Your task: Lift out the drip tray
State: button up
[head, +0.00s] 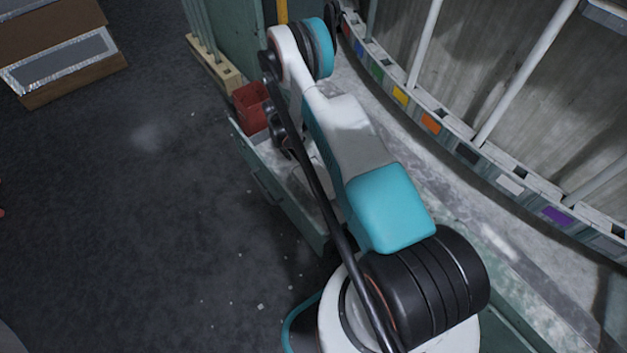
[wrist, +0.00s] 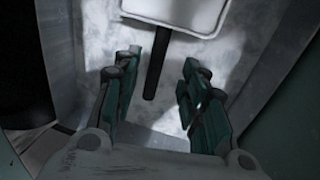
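In the wrist view a pale, flat, square-cornered tray with a darker rim, apparently the drip tray (wrist: 180,12), lies at the top, its far part cut off by the frame. A black handle (wrist: 155,72) runs from it towards me. My gripper (wrist: 160,63) is open, with one green finger on each side of the handle's end and a visible gap to each. I cannot tell how far the handle is below the fingertips. In the head view my arm hides the gripper and most of the tray's surroundings.
A long green open drawer or trough (head: 290,212) with a pale, dusty floor surrounds my gripper; its walls rise on both sides. A red bin (head: 250,107) stands at its far end. A curved rail (head: 430,122) with coloured labels is at right. Dark floor at left is mostly clear.

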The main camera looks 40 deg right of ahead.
aim_at(296, 155)
jog(key=f+b, duration=0.1)
jog(key=f, duration=0.1)
jog(key=d+f+b, duration=0.1)
jog(key=f, duration=0.2)
jog(key=shift+d+b, duration=0.15)
jog(key=shift+b, duration=0.25)
grip_shut()
